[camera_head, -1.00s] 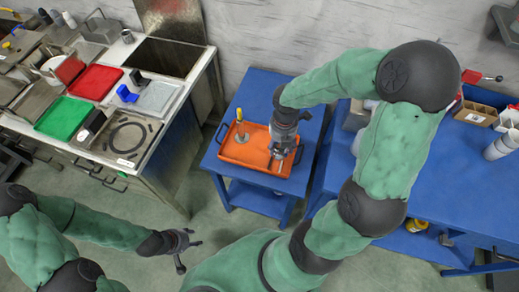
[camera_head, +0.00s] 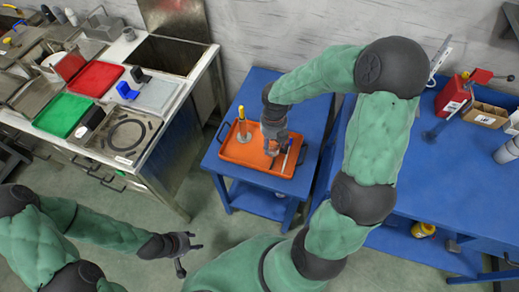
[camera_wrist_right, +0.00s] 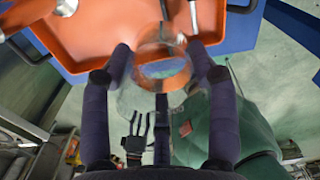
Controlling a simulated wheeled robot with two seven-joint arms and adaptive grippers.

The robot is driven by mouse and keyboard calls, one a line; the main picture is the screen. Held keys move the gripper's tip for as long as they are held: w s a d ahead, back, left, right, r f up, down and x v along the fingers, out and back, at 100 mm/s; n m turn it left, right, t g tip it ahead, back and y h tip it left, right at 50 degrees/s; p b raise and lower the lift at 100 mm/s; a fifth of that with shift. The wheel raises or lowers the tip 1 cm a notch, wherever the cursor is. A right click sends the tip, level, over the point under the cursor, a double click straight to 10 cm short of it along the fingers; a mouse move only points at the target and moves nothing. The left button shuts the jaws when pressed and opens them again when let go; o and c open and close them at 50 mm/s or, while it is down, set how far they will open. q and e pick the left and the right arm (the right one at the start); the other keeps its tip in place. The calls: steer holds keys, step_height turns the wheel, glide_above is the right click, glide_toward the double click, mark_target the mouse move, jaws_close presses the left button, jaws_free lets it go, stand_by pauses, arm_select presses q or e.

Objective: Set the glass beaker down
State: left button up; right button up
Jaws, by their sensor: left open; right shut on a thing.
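The clear glass beaker (camera_wrist_right: 162,75) is between the fingers of my right gripper (camera_wrist_right: 160,82) in the right wrist view, with its round rim showing. In the head view my right gripper (camera_head: 271,148) points down over the middle of an orange tray (camera_head: 237,158), and the beaker is mostly hidden there. I cannot tell whether its base touches the tray. My left gripper (camera_head: 186,252) is open and empty, low over the floor and away from the tray.
The tray sits on a small blue table (camera_head: 300,90). It also holds a yellow-handled tool (camera_head: 242,122) at left and a thin pale tool (camera_head: 286,157) at right. A workbench (camera_head: 170,125) with red and green trays stands left; a larger blue table (camera_head: 430,180) stands right.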

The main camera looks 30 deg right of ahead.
steer(key=w+f, duration=0.1)
steer(key=f, duration=0.1)
steer(key=w+a+f+b, duration=0.1)
steer(key=w+f, duration=0.1)
steer(key=w+f+b, duration=0.1)
steer(key=w, duration=0.1)
steer(key=shift+a+f, duration=0.4)
step_height(320, 180, down, 4)
steer(key=b, duration=0.3)
steer(key=shift+w+a+r, duration=0.1)
steer(key=shift+w+r, duration=0.05)
steer(key=shift+r, duration=0.05)
steer(key=shift+r, duration=0.1)
steer(key=shift+f, duration=0.2)
steer(key=o, duration=1.3)
